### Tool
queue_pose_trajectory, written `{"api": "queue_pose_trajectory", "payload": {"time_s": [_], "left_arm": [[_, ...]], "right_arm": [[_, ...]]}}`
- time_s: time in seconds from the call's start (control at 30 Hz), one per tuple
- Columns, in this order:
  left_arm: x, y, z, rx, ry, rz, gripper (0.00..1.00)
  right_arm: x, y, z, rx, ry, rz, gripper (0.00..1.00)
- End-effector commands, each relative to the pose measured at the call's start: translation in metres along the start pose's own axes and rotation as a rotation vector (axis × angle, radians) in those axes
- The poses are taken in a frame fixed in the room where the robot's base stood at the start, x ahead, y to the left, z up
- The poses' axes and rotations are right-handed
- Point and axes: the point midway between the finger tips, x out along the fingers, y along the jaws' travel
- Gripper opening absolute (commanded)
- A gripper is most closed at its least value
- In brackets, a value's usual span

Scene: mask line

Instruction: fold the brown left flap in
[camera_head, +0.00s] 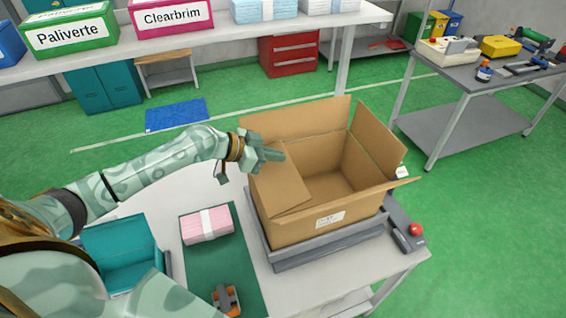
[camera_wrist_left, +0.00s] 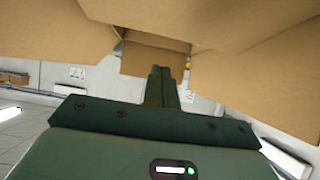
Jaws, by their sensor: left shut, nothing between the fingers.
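The open brown cardboard box (camera_head: 290,222) stands on a grey platform on the white table. Its left flap (camera_head: 278,188) leans inward over the left part of the opening. The back flap (camera_head: 300,122) stands up, the right flap (camera_head: 378,140) leans outward, and the front flap is seen edge-on. My left gripper (camera_head: 272,155) is shut and empty at the far end of the left flap; I cannot tell whether it touches. In the left wrist view the closed fingers (camera_wrist_left: 166,88) point toward brown cardboard panels (camera_wrist_left: 240,70). My right gripper is not in view.
A pink pack with a white band (camera_head: 207,223) lies on a dark green mat (camera_head: 243,268). A teal tray (camera_head: 120,250) is at the left. An orange and grey tool (camera_head: 227,299) lies at the front. A red button (camera_head: 416,230) is right of the box.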

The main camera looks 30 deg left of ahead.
Motion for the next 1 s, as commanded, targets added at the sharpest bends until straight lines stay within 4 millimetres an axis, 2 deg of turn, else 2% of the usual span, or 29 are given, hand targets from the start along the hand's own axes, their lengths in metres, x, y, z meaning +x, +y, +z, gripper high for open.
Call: {"api": "queue_pose_trajectory", "payload": {"time_s": [0.07,0.1,0.3,0.77,0.93,1.0], "left_arm": [[0.015,0.001,-0.002,-0.002,0.002,0.002,0.00],[0.021,0.001,0.005,-0.004,-0.001,0.002,0.00],[0.038,0.000,0.024,-0.002,-0.001,0.000,0.00],[0.043,0.000,0.029,0.000,-0.001,0.000,0.00],[0.056,0.000,0.037,0.003,-0.021,0.001,0.00],[0.058,0.000,0.034,0.003,-0.087,0.001,0.00]], "right_arm": [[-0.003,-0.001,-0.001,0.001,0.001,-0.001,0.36],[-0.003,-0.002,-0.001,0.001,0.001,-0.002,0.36],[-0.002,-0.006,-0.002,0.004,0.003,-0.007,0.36],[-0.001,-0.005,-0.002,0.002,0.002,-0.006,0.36],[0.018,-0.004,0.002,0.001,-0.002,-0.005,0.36],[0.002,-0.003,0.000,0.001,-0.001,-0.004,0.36]]}}
